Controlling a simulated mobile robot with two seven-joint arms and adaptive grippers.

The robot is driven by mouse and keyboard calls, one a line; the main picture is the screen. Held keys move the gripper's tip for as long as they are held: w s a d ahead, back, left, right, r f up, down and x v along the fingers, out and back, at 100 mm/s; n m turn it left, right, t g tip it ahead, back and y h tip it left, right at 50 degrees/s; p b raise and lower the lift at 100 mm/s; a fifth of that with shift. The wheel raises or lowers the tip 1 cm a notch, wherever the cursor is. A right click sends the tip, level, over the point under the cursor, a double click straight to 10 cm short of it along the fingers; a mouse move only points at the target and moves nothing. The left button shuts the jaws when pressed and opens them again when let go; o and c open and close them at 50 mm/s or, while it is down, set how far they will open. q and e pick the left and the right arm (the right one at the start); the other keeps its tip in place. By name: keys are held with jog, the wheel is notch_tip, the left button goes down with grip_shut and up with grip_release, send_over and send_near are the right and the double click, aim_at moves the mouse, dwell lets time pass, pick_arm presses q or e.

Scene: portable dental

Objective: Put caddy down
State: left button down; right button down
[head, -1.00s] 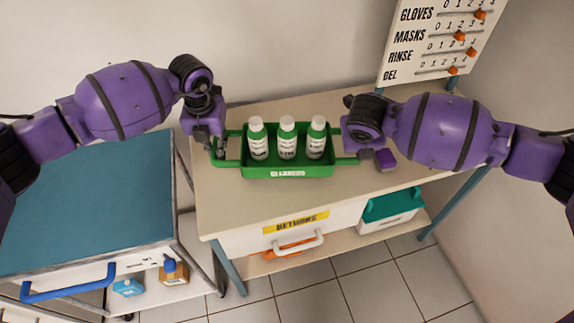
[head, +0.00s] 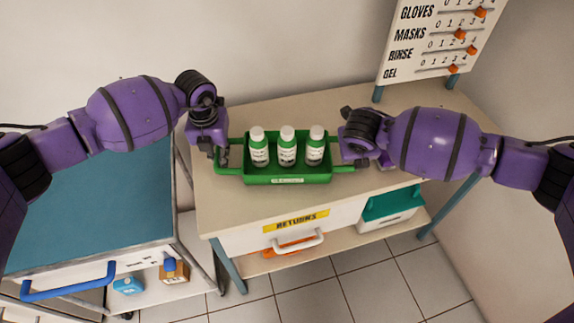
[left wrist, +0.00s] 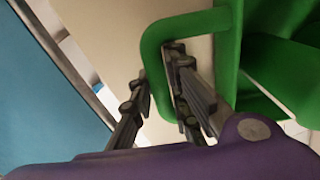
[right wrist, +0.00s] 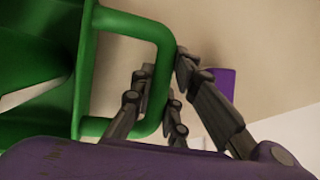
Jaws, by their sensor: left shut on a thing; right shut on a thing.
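The green caddy (head: 287,179) is over the middle of the tabletop, level, with three white-capped bottles (head: 287,149) upright in it. My left gripper (head: 222,160) is shut on its left handle, a green loop (left wrist: 152,45) that also shows in the left wrist view between the fingers (left wrist: 160,105). My right gripper (head: 352,158) is shut on the right handle, which shows in the right wrist view (right wrist: 160,45) with the fingers (right wrist: 160,95) around it. I cannot tell whether the caddy's base touches the table.
The beige table (head: 225,215) is clear in front of the caddy. A small purple object (right wrist: 222,85) lies beside my right gripper. A blue-topped cart (head: 95,215) stands at the left. A counter board (head: 440,42) stands at the back right. A drawer marked "RETURNS" (head: 345,222) is below.

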pick_arm(q)
jog(key=c, duration=2.1)
grip_release()
jog(key=shift+d+f, duration=0.1)
jog(key=shift+d, duration=0.2)
pick_arm(e)
jog(key=c, duration=2.2)
grip_release()
jog(key=shift+a+f, duration=0.2)
jog(key=shift+a, duration=0.1)
pick_arm(q)
jog(key=shift+o, duration=1.2)
pick_arm(e)
jog(key=o, duration=0.3)
pick_arm(q)
jog(key=shift+o, duration=0.9)
jog(key=shift+a, duration=0.1)
pick_arm(e)
jog(key=shift+o, duration=0.9)
jog(key=shift+d, duration=0.2)
pick_arm(q)
jog(key=shift+a, duration=0.15)
